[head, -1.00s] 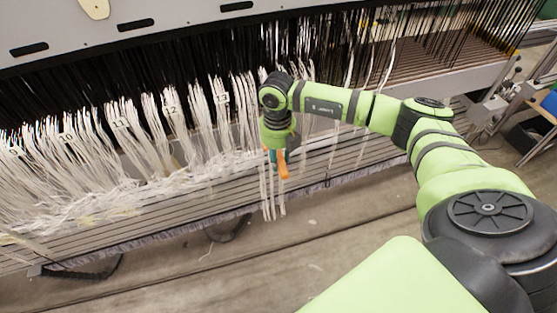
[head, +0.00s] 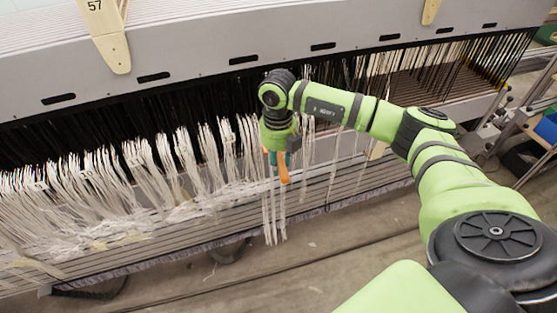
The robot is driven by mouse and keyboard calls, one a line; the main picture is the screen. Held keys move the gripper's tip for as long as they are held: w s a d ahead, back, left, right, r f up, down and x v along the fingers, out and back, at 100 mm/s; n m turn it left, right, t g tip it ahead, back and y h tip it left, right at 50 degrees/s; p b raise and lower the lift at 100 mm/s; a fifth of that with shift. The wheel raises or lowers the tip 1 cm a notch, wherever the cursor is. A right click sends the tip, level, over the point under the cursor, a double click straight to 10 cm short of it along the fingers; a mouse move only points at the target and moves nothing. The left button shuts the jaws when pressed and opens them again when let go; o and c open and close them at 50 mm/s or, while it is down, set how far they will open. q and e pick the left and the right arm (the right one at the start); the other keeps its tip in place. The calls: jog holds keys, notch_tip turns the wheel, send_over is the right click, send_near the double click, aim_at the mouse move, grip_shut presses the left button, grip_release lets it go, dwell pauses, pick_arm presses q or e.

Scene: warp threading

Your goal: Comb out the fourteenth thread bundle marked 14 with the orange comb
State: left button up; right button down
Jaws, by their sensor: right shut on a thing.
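My right gripper (head: 277,150) is shut on the orange comb (head: 284,167), which points down below it. The comb is in front of pale hanging threads (head: 269,210), whose ends reach below the slatted beam. I cannot tell whether its teeth touch them. White thread bundles (head: 185,155) fan out to the left, some with small number tags (head: 227,136) too small to read surely. The tag 14 is not visible; my right arm hides part of the threads there. My left gripper is not in view.
The grey machine frame (head: 200,60) with dark slots runs across the top, above dense black threads. A wooden piece marked 57 (head: 106,35) hangs at the top left. Metal stands (head: 495,120) are at the right. The floor (head: 330,250) in front is mostly clear.

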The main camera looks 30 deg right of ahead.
jog(key=shift+w, duration=0.15)
jog(key=shift+w+d+b, duration=0.15)
jog(key=shift+w+b, duration=0.2)
jog(key=shift+w, duration=0.1)
dwell(0.7)
notch_tip(320, 180, down, 25)
jog(key=b, duration=1.8)
jog(key=shift+w+d, duration=0.15)
jog(key=shift+w, duration=0.3)
dwell(0.3)
